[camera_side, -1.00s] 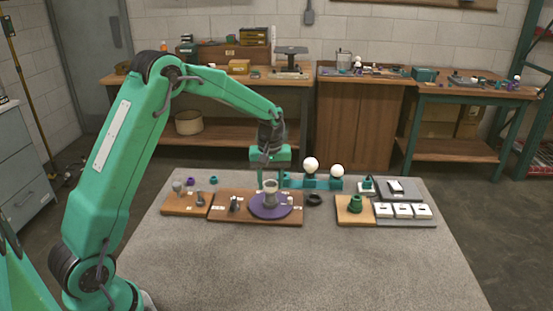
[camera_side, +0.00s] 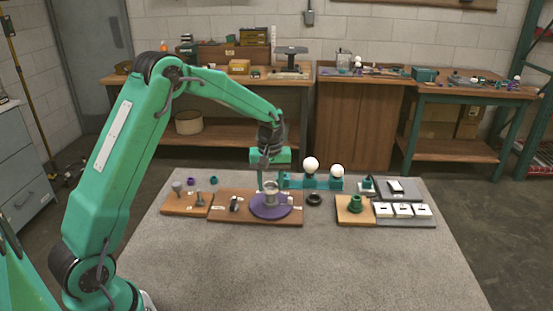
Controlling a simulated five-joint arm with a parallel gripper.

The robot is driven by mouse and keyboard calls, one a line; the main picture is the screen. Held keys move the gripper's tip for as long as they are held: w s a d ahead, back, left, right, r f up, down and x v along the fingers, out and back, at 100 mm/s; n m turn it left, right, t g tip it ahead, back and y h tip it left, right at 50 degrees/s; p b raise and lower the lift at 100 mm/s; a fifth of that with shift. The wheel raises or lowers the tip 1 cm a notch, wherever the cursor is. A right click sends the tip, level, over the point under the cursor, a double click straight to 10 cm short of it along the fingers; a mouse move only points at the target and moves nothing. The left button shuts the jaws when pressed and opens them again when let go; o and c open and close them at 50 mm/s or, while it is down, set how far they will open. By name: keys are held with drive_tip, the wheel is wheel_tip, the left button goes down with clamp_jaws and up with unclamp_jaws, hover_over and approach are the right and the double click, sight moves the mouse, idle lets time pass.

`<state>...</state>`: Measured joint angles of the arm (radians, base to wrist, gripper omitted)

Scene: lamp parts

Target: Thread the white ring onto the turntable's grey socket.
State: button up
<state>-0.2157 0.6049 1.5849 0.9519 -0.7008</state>
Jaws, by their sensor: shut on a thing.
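The purple turntable (camera_side: 259,212) lies on a wooden board in the middle of the table. Its grey socket (camera_side: 271,199) stands upright at the centre. My gripper (camera_side: 270,184) is directly above the socket, pointing down, and is shut on the white ring (camera_side: 270,187). The ring is small and pale and shows at the socket's top. At this size I cannot tell whether it is around the socket or only over it. The fingertips are small and partly merge with the ring.
A teal stand with white bulbs (camera_side: 311,164) is close behind, to the right. A black ring (camera_side: 314,199) lies right of the board. A green part (camera_side: 355,205) and white blocks (camera_side: 403,210) are farther right. The table's front is clear.

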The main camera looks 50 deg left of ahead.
sight(270, 202)
drive_tip(key=shift+f, duration=1.1)
drive_tip(key=shift+f, duration=0.65)
idle(1.3)
drive_tip(key=o, duration=0.4)
drive_tip(key=c, duration=0.6)
drive_tip(key=shift+f, duration=0.25)
drive_tip(key=shift+m, duration=0.3)
